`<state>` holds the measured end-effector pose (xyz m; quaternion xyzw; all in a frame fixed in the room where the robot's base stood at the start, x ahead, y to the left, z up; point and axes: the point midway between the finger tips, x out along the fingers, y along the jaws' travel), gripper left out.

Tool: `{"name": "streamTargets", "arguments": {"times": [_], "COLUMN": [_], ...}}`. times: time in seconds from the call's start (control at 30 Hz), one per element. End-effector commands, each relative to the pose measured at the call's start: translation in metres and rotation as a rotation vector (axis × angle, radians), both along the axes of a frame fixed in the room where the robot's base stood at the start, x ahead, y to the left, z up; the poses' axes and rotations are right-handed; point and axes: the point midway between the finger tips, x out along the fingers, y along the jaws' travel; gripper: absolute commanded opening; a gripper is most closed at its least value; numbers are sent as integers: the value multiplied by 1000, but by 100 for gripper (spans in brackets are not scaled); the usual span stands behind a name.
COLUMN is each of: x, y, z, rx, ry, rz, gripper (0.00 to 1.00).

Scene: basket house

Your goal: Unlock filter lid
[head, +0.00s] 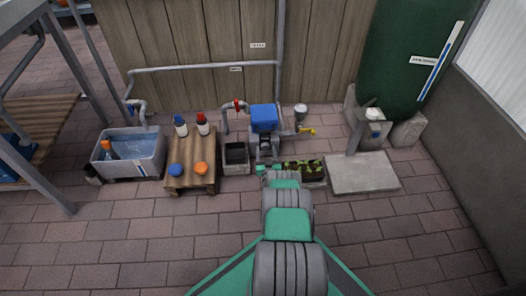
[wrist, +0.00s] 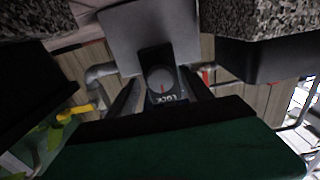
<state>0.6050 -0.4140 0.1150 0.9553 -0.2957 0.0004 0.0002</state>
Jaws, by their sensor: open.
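My gripper (wrist: 161,97) is open, with one dark finger on each side of the dial plate. I cannot tell whether the fingers touch it. In the head view my gripper (head: 268,169) is low in front of the housing, and the dial is hidden there.
A planter (head: 303,171) is close on the right, before a concrete slab (head: 362,178). Paving in front is clear.

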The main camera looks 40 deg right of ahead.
Motion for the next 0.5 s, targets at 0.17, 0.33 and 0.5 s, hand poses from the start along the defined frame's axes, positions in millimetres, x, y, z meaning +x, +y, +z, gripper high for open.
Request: {"name": "streamTargets", "arguments": {"times": [0.17, 0.33, 0.5], "x": [1, 1, 1], "y": [1, 1, 1], "z": [0, 0, 0], "rx": [1, 1, 1], "ry": [1, 1, 1], "rz": [1, 2, 2], "gripper": [59, 48, 34]}}
